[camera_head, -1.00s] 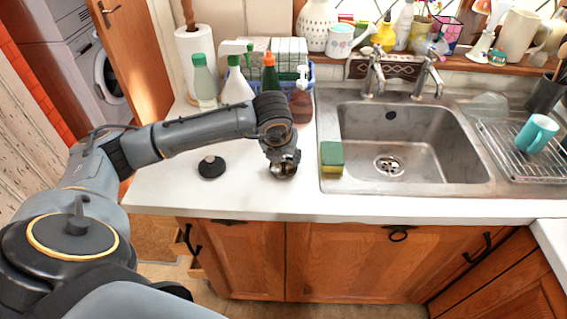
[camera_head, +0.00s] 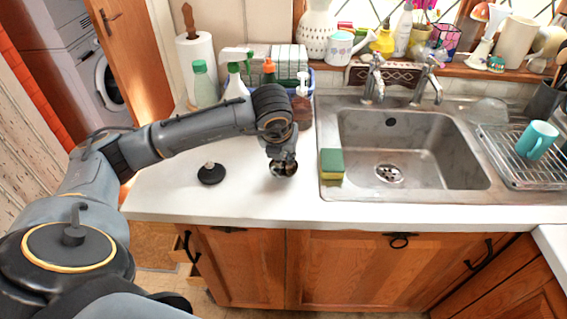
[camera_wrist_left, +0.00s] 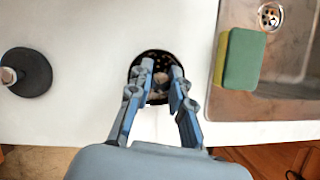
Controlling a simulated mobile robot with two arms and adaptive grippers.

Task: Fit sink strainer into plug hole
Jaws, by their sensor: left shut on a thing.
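The sink strainer (camera_wrist_left: 147,64) is a dark, round, perforated piece with a paler centre. In the left wrist view it is between the fingers of my left gripper (camera_wrist_left: 157,82), which is shut on it. In the head view my left gripper (camera_head: 284,167) is low over the white counter, left of the sink, and largely hides the strainer. I cannot tell whether the strainer touches the counter. The plug hole (camera_head: 389,173) is in the sink floor, to the right of the gripper. It also shows in the left wrist view (camera_wrist_left: 270,15) at the top right. My right gripper is not in view.
A green and yellow sponge (camera_head: 332,164) sits at the left sink rim (camera_head: 325,120), between gripper and basin. A black plug with a knob (camera_head: 211,174) lies on the counter to the left. Bottles (camera_head: 204,88) stand behind my arm. A drying rack with a teal mug (camera_head: 537,139) is right.

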